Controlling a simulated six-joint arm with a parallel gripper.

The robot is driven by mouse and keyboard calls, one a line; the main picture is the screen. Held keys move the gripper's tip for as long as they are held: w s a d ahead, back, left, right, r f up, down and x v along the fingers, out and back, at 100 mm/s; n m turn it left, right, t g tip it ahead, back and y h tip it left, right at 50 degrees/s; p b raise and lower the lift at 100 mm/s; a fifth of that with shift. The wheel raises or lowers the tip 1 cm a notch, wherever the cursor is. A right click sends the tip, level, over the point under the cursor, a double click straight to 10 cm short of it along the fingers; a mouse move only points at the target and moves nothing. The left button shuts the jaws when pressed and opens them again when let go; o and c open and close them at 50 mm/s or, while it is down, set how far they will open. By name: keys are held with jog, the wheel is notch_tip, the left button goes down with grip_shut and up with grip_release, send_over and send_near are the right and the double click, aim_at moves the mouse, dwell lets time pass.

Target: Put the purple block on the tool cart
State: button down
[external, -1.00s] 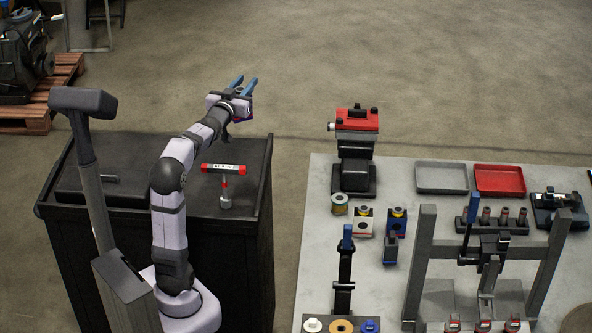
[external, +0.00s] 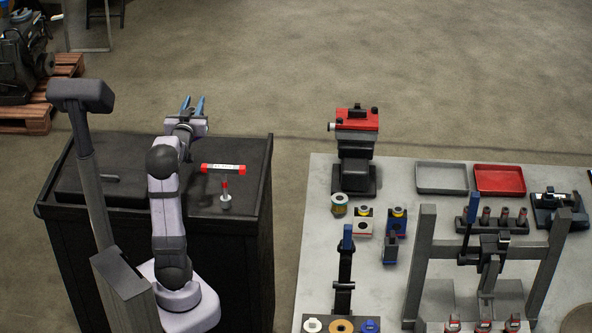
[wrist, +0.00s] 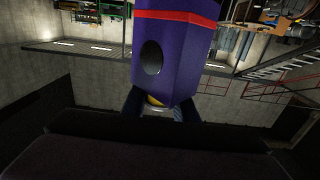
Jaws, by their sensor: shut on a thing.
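The purple block (wrist: 165,60) shows large in the wrist view, with a round dark hole in its face and a red band across it. My gripper (external: 192,104) is shut on the block; its fingers show partly in the wrist view at the block's lower end. In the external view the block is hidden behind my wrist. The dark tool cart (external: 247,212) stands at the left, beside and behind my arm. My gripper is above the cart's back edge in the picture; its exact height cannot be told.
A red-and-white tube (external: 223,169) and an upright red-topped tool (external: 225,195) are on the cart top's right part. A dark box with a handle (external: 110,178) covers its left part. A grey workbench (external: 318,215) with vise, trays and press stands to the right.

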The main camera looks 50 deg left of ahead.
notch_tip(320, 180, down, 13)
jog(key=p, duration=0.2)
jog(key=shift+r, duration=0.15)
dwell(0.7)
jog(key=shift+f+b, duration=0.2)
jog(key=shift+b, duration=0.15)
jog(key=c, duration=1.4)
grip_release()
jog(key=b+v, duration=0.2)
jog(key=v, duration=0.5)
jog(key=shift+s+d+r, duration=0.2)
jog(key=shift+s, duration=0.05)
